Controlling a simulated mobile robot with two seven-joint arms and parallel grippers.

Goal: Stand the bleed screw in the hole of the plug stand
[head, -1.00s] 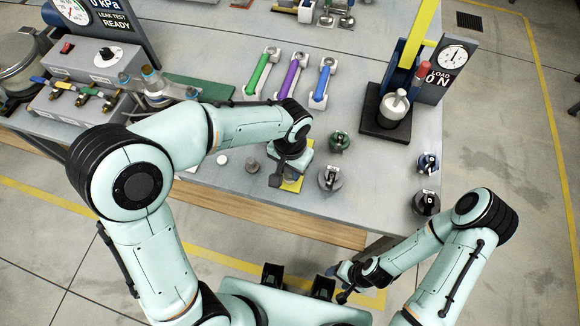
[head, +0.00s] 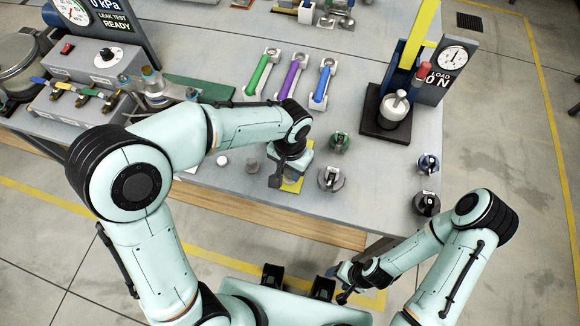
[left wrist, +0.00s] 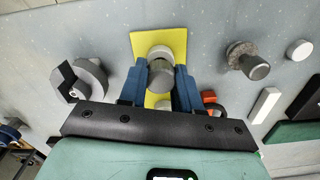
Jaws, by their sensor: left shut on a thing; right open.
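My left gripper (left wrist: 160,82) points down over a yellow mat (left wrist: 146,42) and its blue fingers are shut on a grey round-ended piece (left wrist: 160,74), which looks like the bleed screw. A paler round piece (left wrist: 159,52) shows right against it on the mat, perhaps the plug stand. I cannot tell whether they touch or whether a hole lies there. In the head view my left gripper (head: 284,172) hides these pieces, and only part of the yellow mat (head: 293,185) shows. My right gripper (head: 345,283) is open and empty, off the table's front edge.
A grey knurled piece with a stem (left wrist: 246,60) and a white disc (left wrist: 299,50) stand beside the mat. A grey fitting with a black handle (head: 331,178) and a green one (head: 339,142) stand nearby. The load press (head: 385,110) is further right.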

